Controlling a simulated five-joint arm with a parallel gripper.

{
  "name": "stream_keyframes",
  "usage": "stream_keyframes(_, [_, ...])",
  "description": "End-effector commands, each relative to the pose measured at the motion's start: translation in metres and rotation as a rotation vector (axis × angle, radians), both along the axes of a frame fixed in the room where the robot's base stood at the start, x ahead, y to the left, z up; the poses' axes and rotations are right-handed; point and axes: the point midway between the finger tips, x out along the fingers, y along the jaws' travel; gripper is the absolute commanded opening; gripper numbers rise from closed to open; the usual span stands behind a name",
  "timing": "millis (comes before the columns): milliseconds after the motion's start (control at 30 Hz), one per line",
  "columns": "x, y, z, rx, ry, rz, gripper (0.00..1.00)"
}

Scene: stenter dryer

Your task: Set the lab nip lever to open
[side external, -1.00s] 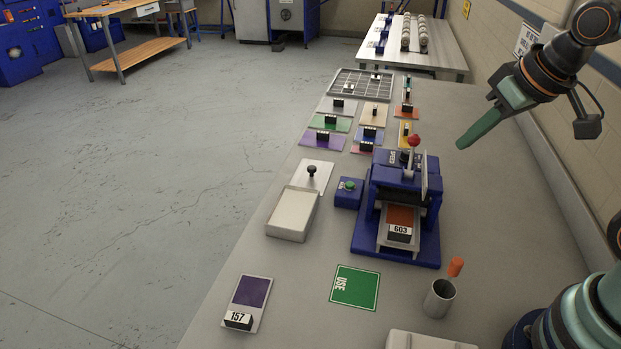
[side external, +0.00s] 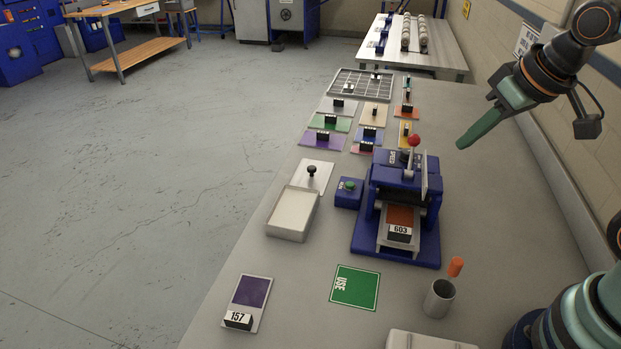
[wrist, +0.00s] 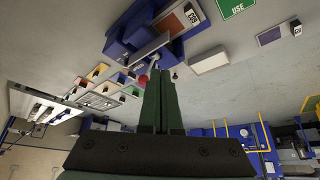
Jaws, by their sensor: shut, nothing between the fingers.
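The lab nip (side external: 397,205) is a blue machine on the grey bench, with an orange-brown card labelled 603 lying in its front. The lever with a red knob (side external: 414,141) stands upright at the top of the machine, beside a pale upright plate. In the wrist view the red knob (wrist: 143,80) shows just left of my fingers. My gripper (side external: 466,141) is shut and empty, in the air to the right of the lever and apart from it. Its green fingers (wrist: 160,90) lie together in the wrist view.
A blue box with a green button (side external: 348,192) and a white tray (side external: 293,213) stand left of the machine. A green USE mat (side external: 355,288), a metal cup (side external: 438,299) and a card labelled 157 (side external: 248,302) lie in front. Coloured cards lie behind. The wall is at right.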

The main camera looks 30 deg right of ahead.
Motion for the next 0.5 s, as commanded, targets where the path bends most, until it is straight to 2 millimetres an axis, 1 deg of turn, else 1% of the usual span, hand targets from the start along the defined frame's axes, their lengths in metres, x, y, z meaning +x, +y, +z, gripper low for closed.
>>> stream_keyframes(167, [0.000, 0.000, 0.000, 0.000, 0.000, 0.000, 0.00])
stream_keyframes(267, [0.001, 0.000, 0.001, 0.002, 0.003, -0.004, 0.34])
stream_keyframes(300, [0.002, -0.001, 0.002, 0.004, 0.007, -0.010, 0.50])
stream_keyframes(333, [0.004, -0.001, 0.004, 0.008, 0.015, -0.019, 0.61])
stream_keyframes(433, [0.014, -0.004, 0.011, 0.027, 0.055, -0.066, 0.61])
stream_keyframes(500, [0.024, -0.006, 0.018, 0.048, 0.096, -0.119, 0.61])
